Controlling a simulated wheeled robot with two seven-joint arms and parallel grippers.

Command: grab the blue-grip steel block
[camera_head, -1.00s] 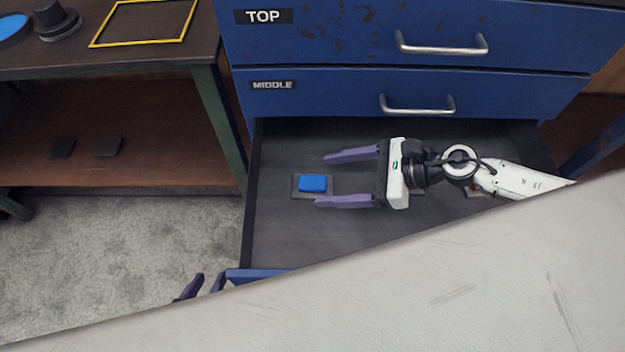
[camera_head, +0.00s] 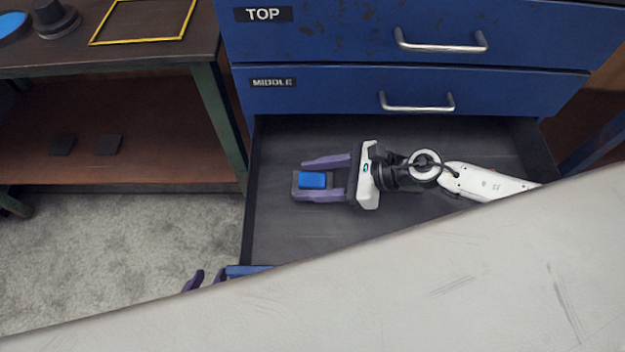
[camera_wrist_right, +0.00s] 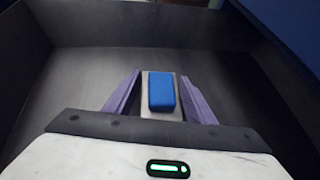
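The steel block with a blue grip (camera_head: 313,180) lies in the open bottom drawer (camera_head: 300,235), towards its left side. My right gripper (camera_head: 312,180) is open, with one purple finger on each side of the block. In the right wrist view the block's blue grip (camera_wrist_right: 161,93) lies between the two fingers (camera_wrist_right: 161,98), and small gaps show beside the block. My left gripper (camera_head: 204,281) shows only as purple fingertips at the drawer's blue front edge; the pale surface in front hides the rest.
The blue cabinet's middle drawer (camera_head: 350,92) and top drawer (camera_head: 350,30) are shut above the open drawer. A workbench (camera_head: 110,160) stands at left with dark pads on its lower shelf. A large pale surface (camera_head: 400,270) covers the lower right.

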